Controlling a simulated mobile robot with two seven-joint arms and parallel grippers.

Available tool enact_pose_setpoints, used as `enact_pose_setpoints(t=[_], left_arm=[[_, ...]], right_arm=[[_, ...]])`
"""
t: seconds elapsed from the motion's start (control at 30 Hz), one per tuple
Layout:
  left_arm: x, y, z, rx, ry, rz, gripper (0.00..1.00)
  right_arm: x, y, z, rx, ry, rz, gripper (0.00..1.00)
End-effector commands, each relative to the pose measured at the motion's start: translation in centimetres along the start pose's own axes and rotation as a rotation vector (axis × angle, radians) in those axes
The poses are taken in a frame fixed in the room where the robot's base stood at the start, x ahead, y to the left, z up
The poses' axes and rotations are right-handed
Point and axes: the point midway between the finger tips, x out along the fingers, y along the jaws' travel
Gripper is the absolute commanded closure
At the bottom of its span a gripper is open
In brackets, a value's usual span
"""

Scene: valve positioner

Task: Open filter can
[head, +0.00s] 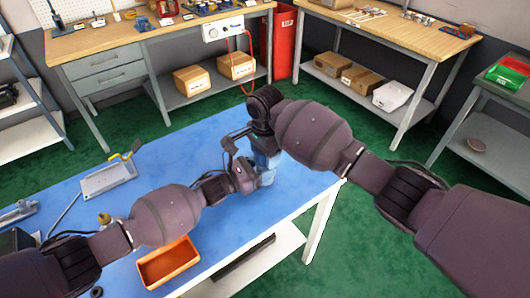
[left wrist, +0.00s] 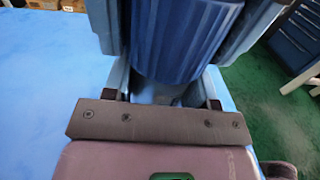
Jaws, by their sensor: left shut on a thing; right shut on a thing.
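The blue filter can (head: 267,162) stands upright near the right end of the blue table, largely hidden by my arms. In the left wrist view its ribbed blue side (left wrist: 183,38) fills the space between the jaws. My left gripper (head: 262,180) reaches in from the left and is shut on the can's lower part. My right gripper (head: 264,145) comes down from above and is shut on its upper part. Whether the two parts are separated cannot be told.
An orange tray (head: 168,264) lies at the table's front edge. A grey plate with a yellow-handled tool (head: 110,178) and a brass-coloured fitting (head: 104,218) lie to the left. Wooden workbenches (head: 160,42) stand behind. The middle of the blue table (head: 185,155) is clear.

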Motion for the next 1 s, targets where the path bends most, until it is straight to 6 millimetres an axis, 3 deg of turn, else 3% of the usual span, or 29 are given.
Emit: enact_pose_setpoints(t=[0.17, 0.57, 0.97, 1.0], left_arm=[[-0.01, 0.09, 0.01, 0.0, 0.0, 0.002, 1.0], [-0.03, 0.14, 0.01, -0.001, 0.001, 0.003, 1.0], [-0.04, 0.18, 0.01, -0.001, 0.001, 0.004, 1.0], [-0.04, 0.19, 0.01, -0.001, 0.001, 0.004, 1.0]], right_arm=[[0.0, 0.03, 0.03, -0.079, -0.001, 0.001, 0.64], [-0.01, 0.03, 0.04, -0.541, -0.001, 0.002, 0.64], [0.01, 0.05, 0.04, -0.586, -0.001, 0.003, 0.64], [0.01, 0.05, 0.04, -0.585, -0.001, 0.003, 0.29]])
